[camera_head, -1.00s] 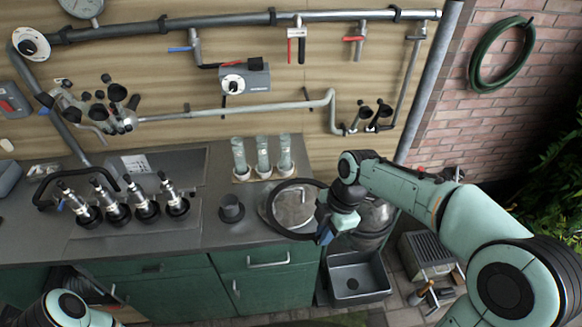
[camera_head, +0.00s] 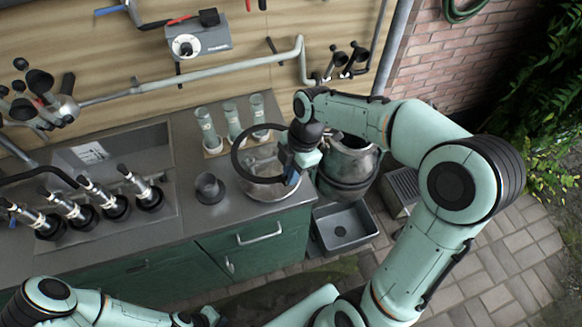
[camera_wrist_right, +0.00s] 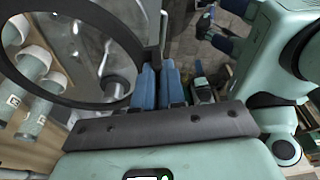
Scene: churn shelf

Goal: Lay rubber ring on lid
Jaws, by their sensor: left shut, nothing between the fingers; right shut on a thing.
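The rubber ring is a large thin black hoop (camera_head: 237,163), held by its right side over the counter. In the right wrist view the ring (camera_wrist_right: 117,27) arcs across the upper left. My right gripper (camera_head: 291,174) is shut on it; its blue fingers (camera_wrist_right: 158,86) show in the wrist view. The lid, a shiny round metal disc (camera_head: 262,168), lies on the counter below the ring and shows through it. The ring appears raised above the lid; the exact gap is unclear. My left gripper (camera_head: 209,316) is at the bottom edge, shut and empty, away from the ring and lid.
Glass cylinders (camera_head: 233,121) stand behind the lid, also in the wrist view (camera_wrist_right: 40,103). A dark cup (camera_head: 209,188) stands left of it. Several teat cups (camera_head: 104,199) stand farther left. A metal churn (camera_head: 347,165) and a grey basin (camera_head: 345,228) are at the right.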

